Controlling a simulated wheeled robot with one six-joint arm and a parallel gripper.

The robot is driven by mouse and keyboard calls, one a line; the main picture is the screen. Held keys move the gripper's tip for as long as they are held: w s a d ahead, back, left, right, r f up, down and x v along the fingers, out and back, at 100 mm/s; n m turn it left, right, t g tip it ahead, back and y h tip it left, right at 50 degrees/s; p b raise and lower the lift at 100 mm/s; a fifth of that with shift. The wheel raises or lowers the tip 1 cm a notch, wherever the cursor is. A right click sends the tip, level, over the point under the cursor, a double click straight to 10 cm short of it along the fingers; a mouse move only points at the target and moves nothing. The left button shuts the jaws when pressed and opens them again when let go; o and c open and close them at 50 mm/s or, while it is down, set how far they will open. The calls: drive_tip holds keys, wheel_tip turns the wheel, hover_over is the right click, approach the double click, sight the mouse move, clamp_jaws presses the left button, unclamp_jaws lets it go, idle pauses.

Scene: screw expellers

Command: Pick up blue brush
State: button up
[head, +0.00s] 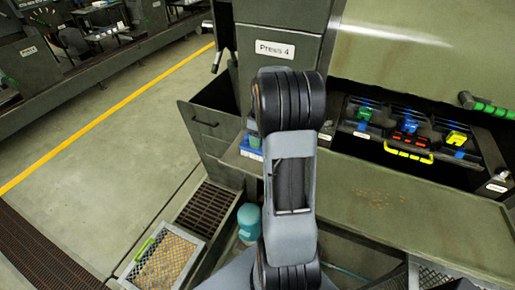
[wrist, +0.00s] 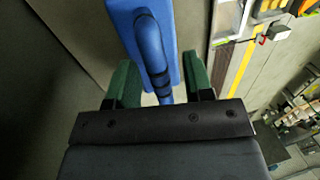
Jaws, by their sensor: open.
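The blue brush (wrist: 151,45) fills the top middle of the wrist view, with a broad flat blue block and a round blue handle. My gripper (wrist: 159,88) has two green fingers, set apart and open. The lower part of the handle lies between the fingers, with a gap visible at its left; I cannot tell whether the right finger touches it. In the head view my arm hides the gripper, and I cannot make out the brush for certain.
The Press 4 machine (head: 275,49) stands behind my arm. A greenish ledge (head: 400,215) lies at the right, below a dark recess with coloured items, including a yellow handle (head: 408,152). A grated box (head: 165,262) and a teal container (head: 249,222) stand low. Open floor lies left.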

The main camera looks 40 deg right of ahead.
drive_tip(key=shift+f, duration=0.2)
drive_tip(key=shift+c, duration=0.4)
clamp_jaws()
